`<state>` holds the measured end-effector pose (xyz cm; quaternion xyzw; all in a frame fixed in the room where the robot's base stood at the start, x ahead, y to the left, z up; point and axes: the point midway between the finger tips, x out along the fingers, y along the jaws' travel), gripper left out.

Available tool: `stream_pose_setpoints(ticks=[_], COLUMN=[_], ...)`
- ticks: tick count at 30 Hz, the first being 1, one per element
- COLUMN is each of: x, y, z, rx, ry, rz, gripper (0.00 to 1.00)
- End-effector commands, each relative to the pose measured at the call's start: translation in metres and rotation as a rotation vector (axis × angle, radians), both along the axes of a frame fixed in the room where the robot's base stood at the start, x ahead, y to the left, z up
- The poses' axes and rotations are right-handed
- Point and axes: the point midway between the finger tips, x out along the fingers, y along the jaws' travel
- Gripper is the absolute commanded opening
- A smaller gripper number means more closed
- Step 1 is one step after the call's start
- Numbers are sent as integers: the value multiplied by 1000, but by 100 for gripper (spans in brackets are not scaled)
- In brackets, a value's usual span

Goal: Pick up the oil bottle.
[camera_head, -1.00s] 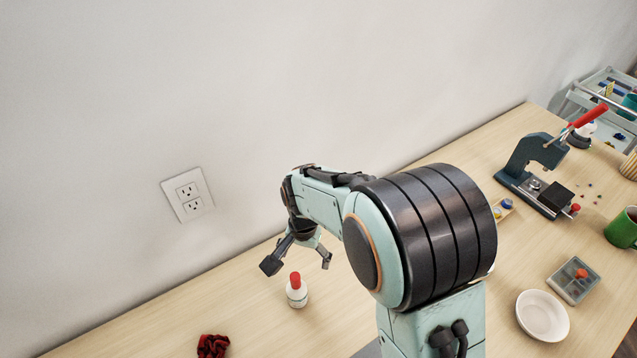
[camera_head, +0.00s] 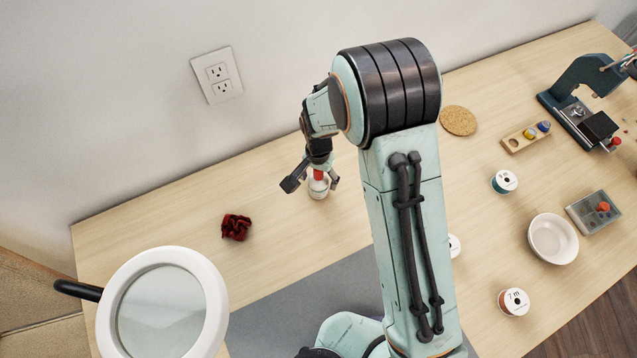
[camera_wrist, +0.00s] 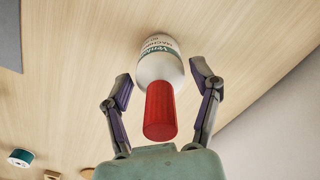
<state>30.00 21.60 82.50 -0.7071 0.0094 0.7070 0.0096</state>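The oil bottle (camera_head: 318,187) is a small white bottle with a red cap. It stands upright on the wooden table (camera_head: 275,211), near the back edge by the wall. My gripper (camera_head: 310,182) is at the bottle, with one finger to either side in the head view. In the wrist view the bottle (camera_wrist: 160,61) lies between the two open fingertips (camera_wrist: 162,86), with the red cap pointing towards the palm. A gap shows between each finger and the bottle. Part of the cap is hidden behind my gripper in the head view.
A dark red crumpled cloth (camera_head: 236,227) lies left of the bottle. A magnifier lamp (camera_head: 209,318) stands at the front left. To the right are a cork coaster (camera_head: 458,120), thread spools (camera_head: 504,182), a white bowl (camera_head: 535,240) and a press (camera_head: 581,93).

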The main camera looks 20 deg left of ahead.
Motion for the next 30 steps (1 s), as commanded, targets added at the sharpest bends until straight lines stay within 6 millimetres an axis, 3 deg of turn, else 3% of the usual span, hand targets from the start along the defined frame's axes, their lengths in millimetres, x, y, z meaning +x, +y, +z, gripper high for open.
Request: stream_pose_setpoints(ticks=[1, 3, 4, 17, 23, 30], x=[0, 0, 0, 0, -2, -44], y=[0, 0, 0, 0, -2, -32], z=[0, 0, 0, 6, 37, 96], rx=[0, 0, 0, 1, 3, 3], ry=[0, 0, 0, -1, -4, -4], rz=[0, 0, 0, 0, 0, 0], gripper=[37, 15, 9, 9, 9, 9])
